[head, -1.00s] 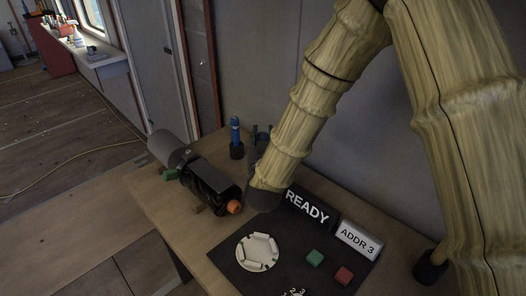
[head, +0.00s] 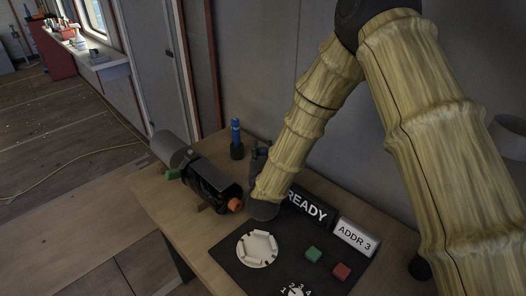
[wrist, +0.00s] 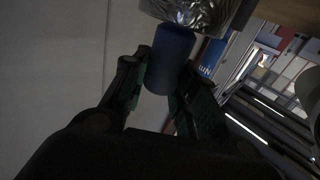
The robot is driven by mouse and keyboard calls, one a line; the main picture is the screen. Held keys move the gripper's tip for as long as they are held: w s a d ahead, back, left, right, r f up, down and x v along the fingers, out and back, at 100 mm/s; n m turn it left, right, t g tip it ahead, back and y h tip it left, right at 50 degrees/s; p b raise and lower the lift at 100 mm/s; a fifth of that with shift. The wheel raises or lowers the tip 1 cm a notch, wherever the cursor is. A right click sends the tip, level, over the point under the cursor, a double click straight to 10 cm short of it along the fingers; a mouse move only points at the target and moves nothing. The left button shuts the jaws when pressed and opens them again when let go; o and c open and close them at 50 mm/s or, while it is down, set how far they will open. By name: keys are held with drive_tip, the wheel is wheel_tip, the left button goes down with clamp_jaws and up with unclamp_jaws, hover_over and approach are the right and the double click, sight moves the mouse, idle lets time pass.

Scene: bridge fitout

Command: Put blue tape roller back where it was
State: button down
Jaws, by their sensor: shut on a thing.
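In the wrist view my gripper (wrist: 162,82) has a dark blue cylinder, which I take for the blue tape roller (wrist: 171,60), between its two dark fingers. A shiny, crinkled dark-silver part (wrist: 200,15) shows at its far end. In the head view my gripper (head: 260,149) is low over the back of the table, partly hidden by my wrist. An upright blue piece with a dark round base (head: 236,138) shows just left of it. I cannot tell from the head view whether that is the same piece.
A black device (head: 210,182) with a grey cylinder and orange knob lies at the table's left. The READY sign (head: 307,207), ADDR 3 sign (head: 356,237) and dark panel (head: 232,265) with a white dial and buttons are at front right. The wall is close behind.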

drive_tip(key=shift+f, duration=0.15)
drive_tip(key=c, duration=1.1)
unclamp_jaws()
drive_tip(key=shift+w+f, duration=0.1)
drive_tip(key=shift+r, duration=0.25)
drive_tip(key=s+b, duration=0.2)
drive_tip(key=s, duration=1)
